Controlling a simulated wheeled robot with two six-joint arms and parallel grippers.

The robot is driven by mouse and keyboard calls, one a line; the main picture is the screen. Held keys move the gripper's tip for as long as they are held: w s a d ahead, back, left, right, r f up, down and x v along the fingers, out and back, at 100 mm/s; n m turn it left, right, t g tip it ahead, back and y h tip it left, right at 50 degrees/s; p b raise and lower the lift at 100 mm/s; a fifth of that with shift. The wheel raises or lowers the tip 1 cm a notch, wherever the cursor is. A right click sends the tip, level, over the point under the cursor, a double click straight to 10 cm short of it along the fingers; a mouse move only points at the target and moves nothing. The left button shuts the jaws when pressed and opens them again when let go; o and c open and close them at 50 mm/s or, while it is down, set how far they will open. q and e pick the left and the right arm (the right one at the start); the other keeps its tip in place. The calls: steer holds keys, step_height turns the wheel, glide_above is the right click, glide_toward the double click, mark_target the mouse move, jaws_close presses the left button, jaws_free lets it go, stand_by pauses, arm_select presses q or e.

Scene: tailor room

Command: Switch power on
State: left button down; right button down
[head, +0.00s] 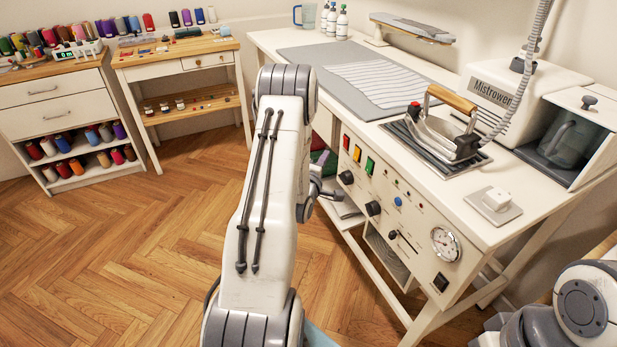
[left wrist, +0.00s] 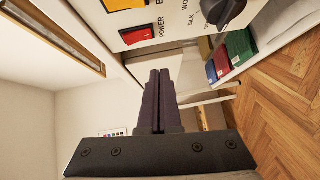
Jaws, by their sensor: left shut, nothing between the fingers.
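The red switch (left wrist: 137,37) marked POWER shows at the top of the left wrist view. In the head view the red switch (head: 346,142) is the leftmost of three coloured switches on the white front panel of the ironing table, beside a yellow switch (head: 357,154) and a green one (head: 370,166). My left gripper (left wrist: 159,73) is shut and empty. Its fingertips appear just below the red switch in the wrist picture, with a visible gap. In the head view my left arm largely hides this gripper. My right gripper is out of view.
A black knob (head: 346,177) sits below the switches, with more knobs and a gauge (head: 445,244) further right. An iron (head: 447,133) stands on the table above. Folded cloths (left wrist: 239,50) lie on a shelf under the panel. The wooden floor at left is clear.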

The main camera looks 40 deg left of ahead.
arm_select(q)
steer(key=v, duration=0.8)
steer(key=shift+s+d+f+b, duration=0.3)
steer(key=shift+d+f, duration=0.1)
steer(key=shift+f, duration=0.35)
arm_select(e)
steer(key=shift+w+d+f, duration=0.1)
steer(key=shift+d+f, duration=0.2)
arm_select(q)
steer(key=shift+w, duration=0.1)
